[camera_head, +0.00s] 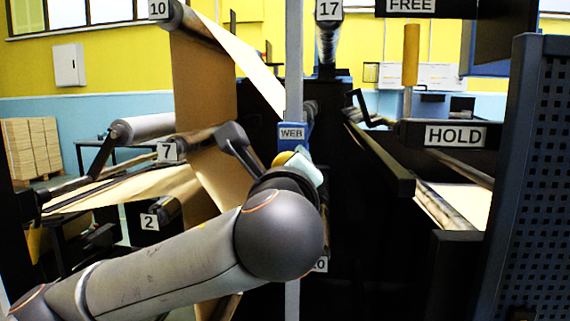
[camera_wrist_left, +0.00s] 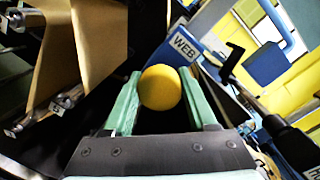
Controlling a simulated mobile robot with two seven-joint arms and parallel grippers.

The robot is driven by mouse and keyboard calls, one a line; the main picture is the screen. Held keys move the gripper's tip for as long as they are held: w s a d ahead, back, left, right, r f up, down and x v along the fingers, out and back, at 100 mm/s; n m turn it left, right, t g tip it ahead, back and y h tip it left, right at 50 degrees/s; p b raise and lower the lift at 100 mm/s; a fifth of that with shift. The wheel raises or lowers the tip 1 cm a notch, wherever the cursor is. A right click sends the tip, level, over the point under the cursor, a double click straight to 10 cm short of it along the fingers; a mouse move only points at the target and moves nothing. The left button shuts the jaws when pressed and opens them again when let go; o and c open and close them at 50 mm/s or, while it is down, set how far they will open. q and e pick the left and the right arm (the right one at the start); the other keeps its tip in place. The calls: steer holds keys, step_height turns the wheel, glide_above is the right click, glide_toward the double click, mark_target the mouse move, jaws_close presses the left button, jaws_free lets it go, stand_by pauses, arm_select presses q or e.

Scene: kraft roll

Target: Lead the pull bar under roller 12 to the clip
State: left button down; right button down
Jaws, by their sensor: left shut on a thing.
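My left gripper (camera_head: 300,165) is beside the blue block marked WEB (camera_head: 293,134), at the upright grey post. In the left wrist view its two green fingers (camera_wrist_left: 161,78) are on either side of a yellow ball (camera_wrist_left: 162,88), and they are shut on it. The ball also shows in part in the head view (camera_head: 282,158). The WEB block is up and right of the ball in the wrist view (camera_wrist_left: 184,48). I cannot make out a pull bar, a clip or a label 12. My forearm hides the lower middle. My right gripper is out of view.
Brown web (camera_head: 203,85) runs down from roller 10 (camera_head: 159,9), past roller 7 (camera_head: 168,151). Roller 2 (camera_head: 149,221) is lower left. A HOLD sign (camera_head: 455,136) is on a dark bar at right. A perforated blue panel (camera_head: 535,190) closes the right side.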

arm_select(q)
steer(key=d+p, duration=0.4)
steer(key=d, duration=0.8)
steer(key=shift+s+r, duration=0.4)
steer(key=shift+s, duration=0.05)
steer(key=shift+c, duration=2.2)
jaws_free()
steer(key=o, duration=0.4)
steer(key=shift+a+r, duration=0.1)
steer(key=shift+o, duration=0.2)
steer(key=shift+r, duration=0.1)
